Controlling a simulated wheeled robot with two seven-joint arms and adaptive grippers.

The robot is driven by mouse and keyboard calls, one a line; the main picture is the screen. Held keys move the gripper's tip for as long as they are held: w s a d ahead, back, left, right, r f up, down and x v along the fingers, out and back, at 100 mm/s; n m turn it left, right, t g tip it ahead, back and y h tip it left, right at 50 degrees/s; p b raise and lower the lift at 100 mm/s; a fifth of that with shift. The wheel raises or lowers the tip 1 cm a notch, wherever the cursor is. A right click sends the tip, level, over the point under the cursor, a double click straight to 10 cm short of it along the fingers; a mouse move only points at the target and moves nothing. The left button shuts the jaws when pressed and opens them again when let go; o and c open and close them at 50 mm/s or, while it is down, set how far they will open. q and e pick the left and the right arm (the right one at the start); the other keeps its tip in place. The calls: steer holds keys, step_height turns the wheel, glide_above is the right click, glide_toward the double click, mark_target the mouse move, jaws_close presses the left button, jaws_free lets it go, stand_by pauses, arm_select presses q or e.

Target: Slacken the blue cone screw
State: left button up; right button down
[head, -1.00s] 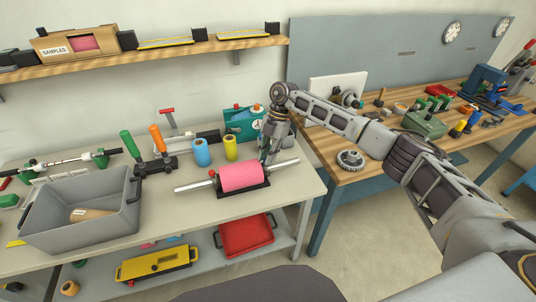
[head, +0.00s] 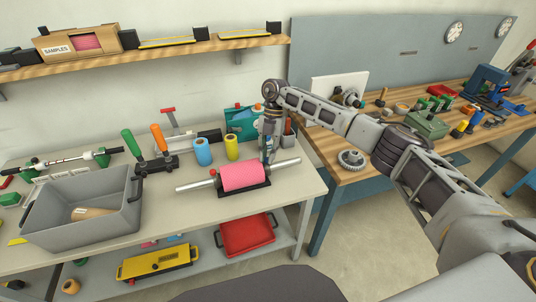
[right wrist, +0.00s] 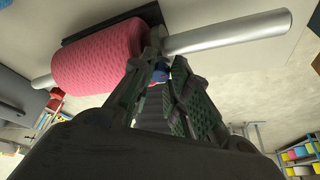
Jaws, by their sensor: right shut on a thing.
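The pink roll (head: 243,176) lies on a silver shaft (head: 286,163) in a dark cradle on the grey bench. In the right wrist view the roll (right wrist: 97,56) is at upper left and the shaft (right wrist: 228,34) runs to the upper right. The blue cone screw (right wrist: 160,75) shows as a small blue piece between the fingertips, at the roll's right end. My right gripper (head: 267,156) points down there and is shut on the screw; its fingers (right wrist: 160,80) cover most of it. In the head view the screw is hidden. My left gripper is not in view.
A grey bin (head: 80,235) stands at the bench's left. Blue (head: 203,152) and yellow (head: 232,148) rolls stand behind the pink roll, near a teal box (head: 238,122). A wooden bench (head: 345,172) with tools is at right. The front of the grey bench is clear.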

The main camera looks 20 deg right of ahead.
steer(key=c, duration=1.4)
jaws_free()
steer(key=shift+o, duration=0.3)
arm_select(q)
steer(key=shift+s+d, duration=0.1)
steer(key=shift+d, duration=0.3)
arm_select(e)
steer(key=shift+m, duration=0.3)
